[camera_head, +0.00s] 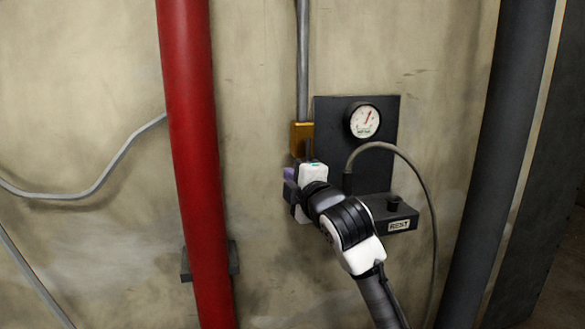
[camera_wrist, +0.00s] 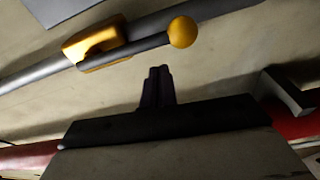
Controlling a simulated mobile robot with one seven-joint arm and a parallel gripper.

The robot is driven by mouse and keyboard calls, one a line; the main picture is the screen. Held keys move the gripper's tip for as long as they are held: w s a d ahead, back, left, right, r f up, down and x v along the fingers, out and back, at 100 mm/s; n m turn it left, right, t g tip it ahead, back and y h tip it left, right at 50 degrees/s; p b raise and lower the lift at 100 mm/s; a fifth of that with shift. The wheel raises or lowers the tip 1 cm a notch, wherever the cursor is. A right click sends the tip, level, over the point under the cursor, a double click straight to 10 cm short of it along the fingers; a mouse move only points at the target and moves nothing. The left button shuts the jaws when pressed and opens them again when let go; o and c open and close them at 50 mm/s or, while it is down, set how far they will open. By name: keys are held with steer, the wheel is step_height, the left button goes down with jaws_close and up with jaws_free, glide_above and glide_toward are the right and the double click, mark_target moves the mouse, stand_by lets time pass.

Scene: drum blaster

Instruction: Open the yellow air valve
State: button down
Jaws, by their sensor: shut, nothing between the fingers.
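The yellow valve body (camera_head: 301,136) sits on a grey vertical pipe (camera_head: 303,60), left of the gauge panel. In the wrist view the yellow valve (camera_wrist: 88,43) shows with a dark lever (camera_wrist: 128,50) ending in a yellow ball knob (camera_wrist: 182,32). The lever runs nearly along the pipe there. My gripper (camera_wrist: 159,70) is shut and empty, its fingertips just below the lever in the picture. A gap shows between them and the lever, but depth is hard to tell. In the head view my gripper (camera_head: 309,150) is at the valve's lower end and hides the lever and knob.
A dark panel (camera_head: 386,170) with a round gauge (camera_head: 363,120) is right of the valve. Below it a dark box with a "REST" label (camera_head: 399,225) juts out, near my arm. A cable (camera_head: 420,180) loops beside it. A thick red pipe (camera_head: 190,150) stands left.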

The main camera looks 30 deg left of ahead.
steer(key=s+b+v, duration=0.1)
steer(key=b+v, duration=0.1)
steer(key=v, duration=0.7)
steer(key=shift+s, duration=0.2)
steer(key=shift+r, duration=0.15)
